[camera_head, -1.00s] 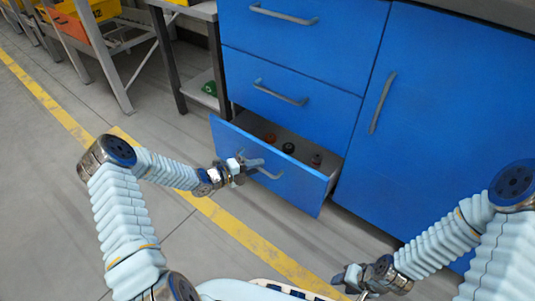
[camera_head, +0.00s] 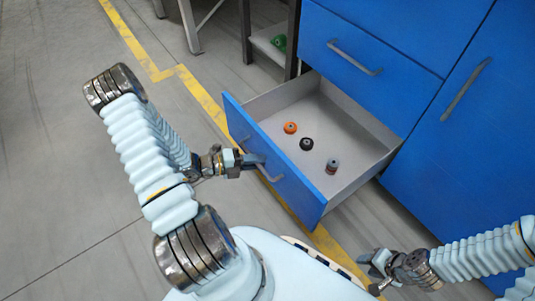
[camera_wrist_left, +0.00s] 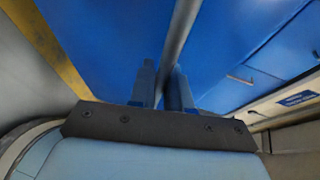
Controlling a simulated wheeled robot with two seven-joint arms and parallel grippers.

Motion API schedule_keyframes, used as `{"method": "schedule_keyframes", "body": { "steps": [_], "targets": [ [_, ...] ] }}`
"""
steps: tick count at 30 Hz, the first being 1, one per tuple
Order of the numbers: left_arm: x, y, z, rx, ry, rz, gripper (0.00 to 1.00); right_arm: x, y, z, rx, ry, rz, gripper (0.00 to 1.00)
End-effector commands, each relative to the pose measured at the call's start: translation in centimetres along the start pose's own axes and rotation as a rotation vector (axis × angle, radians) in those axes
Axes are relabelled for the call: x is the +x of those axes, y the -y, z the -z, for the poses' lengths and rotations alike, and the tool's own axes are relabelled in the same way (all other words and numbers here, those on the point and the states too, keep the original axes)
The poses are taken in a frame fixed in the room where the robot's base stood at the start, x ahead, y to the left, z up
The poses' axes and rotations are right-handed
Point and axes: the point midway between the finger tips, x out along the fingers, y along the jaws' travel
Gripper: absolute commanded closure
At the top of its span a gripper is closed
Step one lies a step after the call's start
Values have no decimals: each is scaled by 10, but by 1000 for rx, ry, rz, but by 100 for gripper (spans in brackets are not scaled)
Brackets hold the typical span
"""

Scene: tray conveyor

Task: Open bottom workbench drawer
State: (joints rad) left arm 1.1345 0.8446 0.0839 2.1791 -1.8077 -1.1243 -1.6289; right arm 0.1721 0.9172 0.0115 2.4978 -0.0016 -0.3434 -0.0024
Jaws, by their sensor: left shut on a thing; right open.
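The bottom workbench drawer (camera_head: 279,170) is pulled well out of the blue cabinet, its grey inside showing. My left gripper (camera_head: 250,161) is at the drawer front, shut on the grey bar handle (camera_head: 267,173). In the left wrist view the handle (camera_wrist_left: 178,40) runs between the two fingers (camera_wrist_left: 163,85). My right gripper (camera_head: 372,272) is open and empty, low in front of the cabinet.
The closed drawer above (camera_head: 370,55) and the cabinet door (camera_head: 450,140) on the right have grey handles. A shelf with a green thing (camera_head: 279,42) stands left of the cabinet. Grey floor with a yellow line (camera_head: 205,100) is clear on the left.

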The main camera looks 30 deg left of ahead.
Motion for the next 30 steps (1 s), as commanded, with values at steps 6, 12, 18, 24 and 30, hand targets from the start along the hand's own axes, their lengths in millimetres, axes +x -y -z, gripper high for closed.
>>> {"method": "schedule_keyframes", "body": {
  "steps": [6,12,18,24,30],
  "targets": [
    [-10,-2,3,1,1,-2,100,1,0,0,0,0,0,57],
    [-10,-2,4,2,1,-2,100,1,0,0,0,0,0,57],
    [-10,-2,3,2,1,-2,77,1,0,0,0,0,0,57],
    [-10,-2,4,1,0,-1,77,1,0,0,0,0,0,57],
    [-21,-2,3,2,2,-2,77,-1,0,0,0,0,0,57]
  ]
}}
